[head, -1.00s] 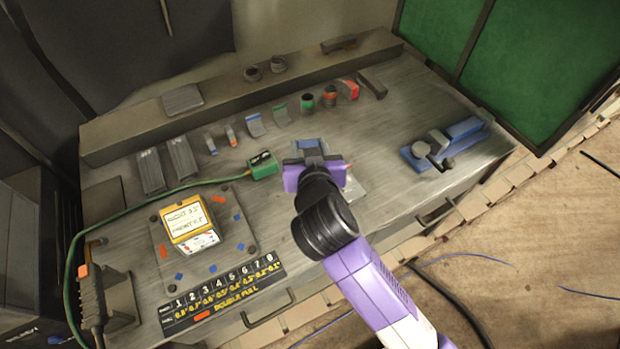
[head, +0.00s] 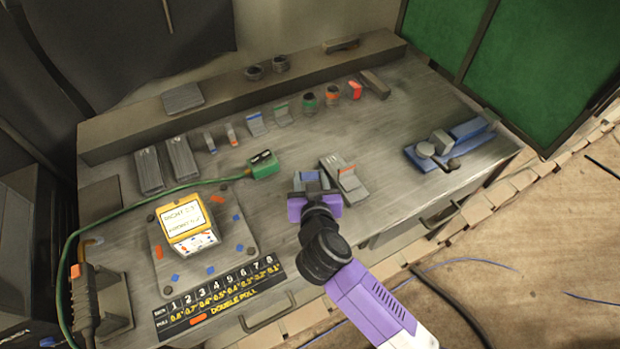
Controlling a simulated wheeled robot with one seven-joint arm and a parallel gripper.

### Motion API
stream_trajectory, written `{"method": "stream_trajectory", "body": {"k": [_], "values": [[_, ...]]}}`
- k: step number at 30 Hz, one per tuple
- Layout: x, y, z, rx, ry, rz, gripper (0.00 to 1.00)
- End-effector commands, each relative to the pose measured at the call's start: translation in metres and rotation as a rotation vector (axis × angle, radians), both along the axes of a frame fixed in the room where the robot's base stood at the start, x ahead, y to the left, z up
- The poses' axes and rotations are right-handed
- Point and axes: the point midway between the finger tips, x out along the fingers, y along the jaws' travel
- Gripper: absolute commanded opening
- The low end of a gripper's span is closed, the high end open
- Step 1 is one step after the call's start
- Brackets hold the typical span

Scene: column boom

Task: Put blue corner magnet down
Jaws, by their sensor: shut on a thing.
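My gripper (head: 312,187), with its purple body, is low over the front middle of the workbench. It is shut on a small grey-blue piece, the blue corner magnet (head: 311,177), which shows just beyond the purple body. The fingers and part of the magnet are hard to make out from above, and I cannot tell whether the magnet touches the bench. A grey bracket with a red stripe (head: 345,180) lies close to the right of the gripper.
The workbench (head: 400,205) is clear right of the bracket. A green-ended cable (head: 263,164) lies left of my gripper, near a yellow meter (head: 187,225) on a plate. Several small parts line the back. A blue vise (head: 436,150) stands at right.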

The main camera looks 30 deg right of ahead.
Motion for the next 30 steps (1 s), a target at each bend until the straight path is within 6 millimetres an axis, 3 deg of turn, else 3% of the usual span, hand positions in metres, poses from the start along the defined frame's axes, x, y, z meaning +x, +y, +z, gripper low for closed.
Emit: {"method": "stream_trajectory", "body": {"k": [6,7,9,10,22,30], "values": [[0.0,0.0,-0.001,-0.001,0.0,-0.001,0.0],[0.0,0.0,-0.002,0.0,0.002,-0.001,0.49],[0.0,0.0,-0.002,-0.001,0.001,-0.001,0.63],[0.0,0.0,-0.002,0.0,0.001,-0.001,0.65],[-0.002,0.001,0.001,0.0,-0.001,0.0,0.65],[-0.042,0.017,0.02,-0.001,0.002,0.003,0.65]]}}
